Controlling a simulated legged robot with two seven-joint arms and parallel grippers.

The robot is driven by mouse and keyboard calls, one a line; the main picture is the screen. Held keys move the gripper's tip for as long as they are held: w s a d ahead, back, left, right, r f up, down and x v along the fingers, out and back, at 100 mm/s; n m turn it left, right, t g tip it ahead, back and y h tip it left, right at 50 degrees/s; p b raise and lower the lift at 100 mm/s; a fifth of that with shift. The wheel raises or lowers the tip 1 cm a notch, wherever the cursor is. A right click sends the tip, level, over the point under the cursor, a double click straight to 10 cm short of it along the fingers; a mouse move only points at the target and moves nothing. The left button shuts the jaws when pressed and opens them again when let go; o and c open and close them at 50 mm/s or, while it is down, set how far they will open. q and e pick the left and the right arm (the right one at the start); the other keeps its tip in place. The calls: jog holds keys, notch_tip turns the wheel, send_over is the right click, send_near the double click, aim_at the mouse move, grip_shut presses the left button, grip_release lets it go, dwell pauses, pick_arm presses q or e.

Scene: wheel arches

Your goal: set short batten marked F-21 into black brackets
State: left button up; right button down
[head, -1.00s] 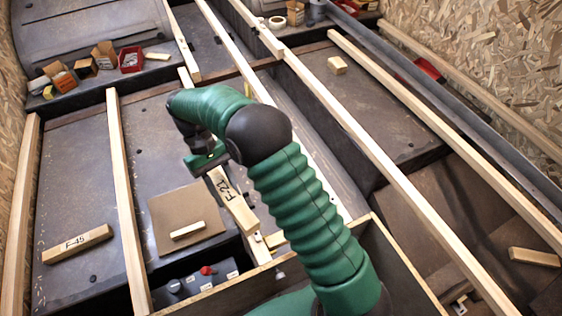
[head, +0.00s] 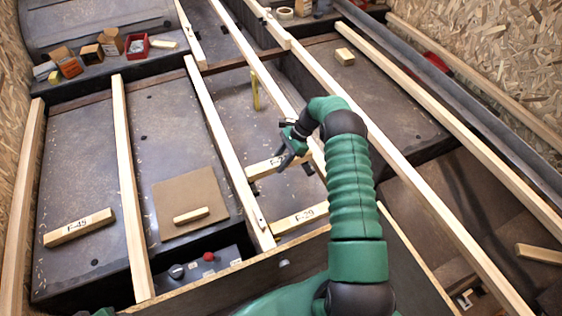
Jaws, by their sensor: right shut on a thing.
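The short batten marked F-21 (head: 262,168) is pale wood, and part of its mark is hidden behind my right gripper (head: 285,160). The right gripper is shut on it. The batten lies crosswise between two long rails, its left end close to the left rail (head: 228,150). Its right end is hidden by the gripper and arm. A batten marked F-29 (head: 300,217) lies crosswise nearer to me between the same rails. I cannot make out the black brackets, and whether the batten touches them does not show. My left gripper is out of view.
A batten marked F-45 (head: 79,227) lies on the left panel. A brown mat (head: 180,188) holds a small wood piece (head: 191,215). A yellow strip (head: 255,91) stands farther back. Boxes (head: 66,62) and a red bin (head: 137,46) sit at the back left.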

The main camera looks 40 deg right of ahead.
notch_tip(320, 180, down, 8)
jog(key=b, duration=0.5)
jog(key=shift+d, duration=0.25)
jog(key=shift+d+f, duration=0.1)
jog(key=shift+d, duration=0.05)
jog(key=shift+r, duration=0.2)
jog(key=c, duration=0.8)
grip_release()
jog(key=shift+c, duration=0.2)
